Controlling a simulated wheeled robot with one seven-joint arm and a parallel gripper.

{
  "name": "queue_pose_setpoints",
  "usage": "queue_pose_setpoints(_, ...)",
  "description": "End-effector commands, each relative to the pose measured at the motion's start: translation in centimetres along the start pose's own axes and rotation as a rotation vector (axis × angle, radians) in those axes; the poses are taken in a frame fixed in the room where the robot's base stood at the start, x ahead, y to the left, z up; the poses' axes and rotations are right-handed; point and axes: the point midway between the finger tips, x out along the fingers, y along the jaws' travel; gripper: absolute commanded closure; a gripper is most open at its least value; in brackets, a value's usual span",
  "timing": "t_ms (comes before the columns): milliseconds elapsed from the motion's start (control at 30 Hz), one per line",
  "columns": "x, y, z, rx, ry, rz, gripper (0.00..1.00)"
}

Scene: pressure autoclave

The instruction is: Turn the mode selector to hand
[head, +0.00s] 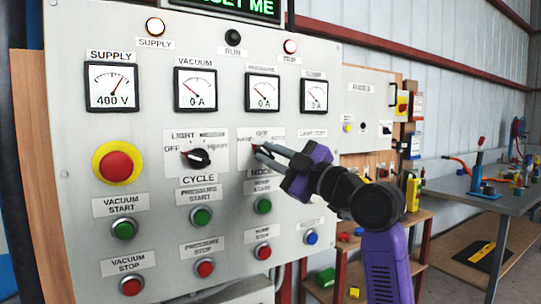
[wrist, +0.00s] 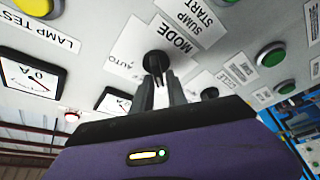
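The mode selector is a black rotary knob (wrist: 156,62) on the grey panel, beside the MODE label (wrist: 175,40) in the wrist view. An AUTO marking shows on its plate. In the head view the selector is largely hidden behind my fingertips, under an OFF marking. My gripper (head: 260,150) reaches in from the right. Its two grey fingers (wrist: 160,85) are at the knob, with a narrow gap between them. Whether they press on the knob cannot be told. The knob's pointing direction is unclear.
The black light/cycle selector (head: 197,158) sits left of the mode selector. A green sump start button (head: 263,205) and a red stop button (head: 262,251) are below. Gauges (head: 262,93) are above. A red emergency button (head: 116,165) is far left. A workbench (head: 470,172) stands right.

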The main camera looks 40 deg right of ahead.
Motion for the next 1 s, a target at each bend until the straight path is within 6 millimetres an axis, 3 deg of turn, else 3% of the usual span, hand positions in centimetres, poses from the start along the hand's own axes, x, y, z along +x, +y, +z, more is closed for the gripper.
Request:
queue_pose_setpoints(433,-0.5,0.1,0.0,0.000,0.000,0.003,0.67)
queue_pose_setpoints(800,-6.0,0.0,0.1,-0.001,-0.001,0.004,0.67)
queue_pose_setpoints(1000,-7.6,0.0,0.0,-0.001,0.000,0.001,0.67)
